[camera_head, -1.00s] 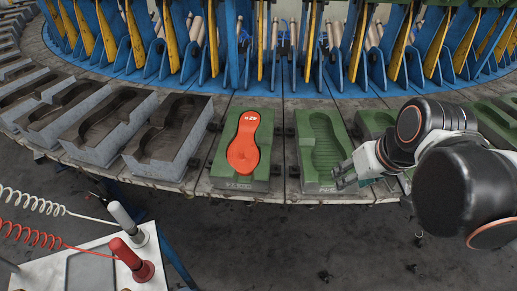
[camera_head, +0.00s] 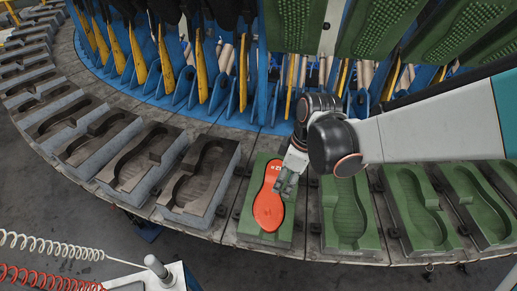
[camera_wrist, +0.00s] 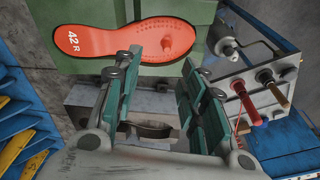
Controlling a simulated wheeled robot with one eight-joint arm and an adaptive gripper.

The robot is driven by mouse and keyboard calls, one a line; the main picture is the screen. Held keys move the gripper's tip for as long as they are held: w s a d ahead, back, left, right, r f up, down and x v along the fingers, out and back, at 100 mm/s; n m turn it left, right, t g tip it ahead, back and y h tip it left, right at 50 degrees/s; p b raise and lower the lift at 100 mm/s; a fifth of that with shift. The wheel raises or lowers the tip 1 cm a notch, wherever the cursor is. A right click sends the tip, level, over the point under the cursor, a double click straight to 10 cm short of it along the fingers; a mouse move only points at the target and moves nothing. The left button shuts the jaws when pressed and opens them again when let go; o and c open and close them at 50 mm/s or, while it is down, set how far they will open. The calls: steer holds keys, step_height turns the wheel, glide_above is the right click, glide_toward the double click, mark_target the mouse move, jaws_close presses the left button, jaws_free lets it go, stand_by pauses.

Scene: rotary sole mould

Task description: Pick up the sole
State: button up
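The red-orange sole (camera_head: 268,208) lies in a green mould (camera_head: 246,226) on the rotary table, in the middle of the head view. In the wrist view the sole (camera_wrist: 124,42) lies across the upper part, marked "42 R". My gripper (camera_head: 287,184) is at the right edge of the sole in the head view and covers part of it. In the wrist view my gripper (camera_wrist: 158,65) has its two fingers wide apart with nothing between them. The fingertips are near the sole's lower edge. I cannot tell whether they touch it.
Empty green moulds (camera_head: 349,214) stand to the right, and grey moulds (camera_head: 198,179) to the left. Blue brackets with yellow bars (camera_head: 196,62) line the inner ring. Raised green lids (camera_head: 364,28) hang above. A white stand (camera_head: 160,279) with coiled hoses is at the lower left.

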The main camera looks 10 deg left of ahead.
steer(key=s+a+n, duration=0.2)
steer(key=b, duration=0.5)
glide_above(268, 209)
steer(key=f, duration=0.7)
steer(key=shift+s+d+f, duration=0.2)
steer(key=shift+d+f, duration=0.05)
steer(key=shift+w+a+f+b, duration=0.15)
steer(key=shift+f+b, duration=0.85)
steer(key=shift+f, duration=0.55)
steer(key=shift+w+a+f+b, duration=0.1)
steer(key=shift+f+b, duration=0.85)
steer(key=shift+f, duration=0.55)
steer(key=shift+s+r, duration=0.1)
jaws_close()
